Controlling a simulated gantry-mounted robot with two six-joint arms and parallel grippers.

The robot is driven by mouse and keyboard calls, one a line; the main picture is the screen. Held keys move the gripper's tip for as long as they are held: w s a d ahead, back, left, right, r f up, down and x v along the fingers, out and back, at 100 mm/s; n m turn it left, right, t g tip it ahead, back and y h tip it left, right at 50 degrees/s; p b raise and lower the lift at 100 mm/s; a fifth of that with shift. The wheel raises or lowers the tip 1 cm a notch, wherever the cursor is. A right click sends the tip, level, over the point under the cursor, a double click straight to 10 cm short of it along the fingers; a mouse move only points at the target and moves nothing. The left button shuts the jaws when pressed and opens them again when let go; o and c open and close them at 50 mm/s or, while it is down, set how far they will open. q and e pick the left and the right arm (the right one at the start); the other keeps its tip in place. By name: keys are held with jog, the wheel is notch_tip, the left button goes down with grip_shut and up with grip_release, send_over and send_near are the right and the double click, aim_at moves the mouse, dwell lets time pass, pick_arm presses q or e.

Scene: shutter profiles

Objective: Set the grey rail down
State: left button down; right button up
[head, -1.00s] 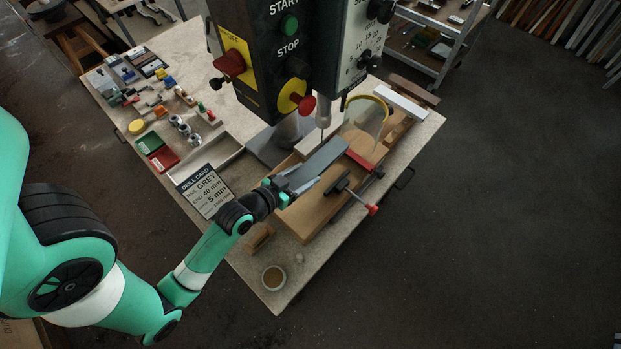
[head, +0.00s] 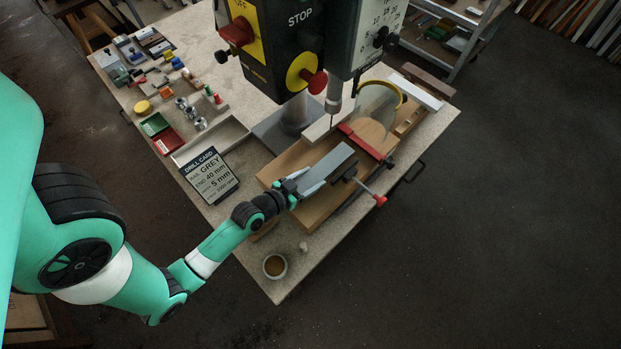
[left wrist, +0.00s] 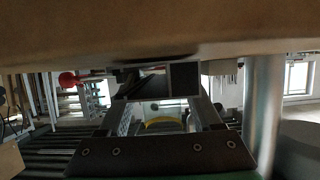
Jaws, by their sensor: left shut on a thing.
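The grey rail (head: 328,167) is a straight bar held over the wooden board (head: 316,207) on the drill press. My left gripper (head: 296,188) is shut on its near-left end. The rail's far end points up and right toward the red clamp bar (head: 366,143). It lies in front of the drill bit (head: 332,121) and the pale fence. In the left wrist view a dark square rail end (left wrist: 184,80) shows between my fingers, close to the brown board surface (left wrist: 160,30). Whether the rail touches the board cannot be told. My right gripper is out of view.
A red-tipped clamp handle (head: 380,200) juts out at the board's front right. A clear guard with a yellow rim (head: 381,103) stands behind. The drill card (head: 210,176) lies left of the board. A cup (head: 275,265) stands at the table's near corner.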

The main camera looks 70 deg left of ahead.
pick_arm(q)
jog(key=c, duration=0.5)
grip_release()
jog(key=shift+f, duration=0.2)
jog(key=o, duration=0.4)
jog(key=shift+r, duration=0.1)
jog(key=shift+o, duration=0.2)
jog(key=shift+r, duration=0.25)
jog(key=b+v, duration=0.1)
jog(key=v, duration=1)
jog(key=shift+s+f, duration=0.15)
jog(key=shift+s+d+r, duration=0.25)
jog(key=shift+r, duration=0.1)
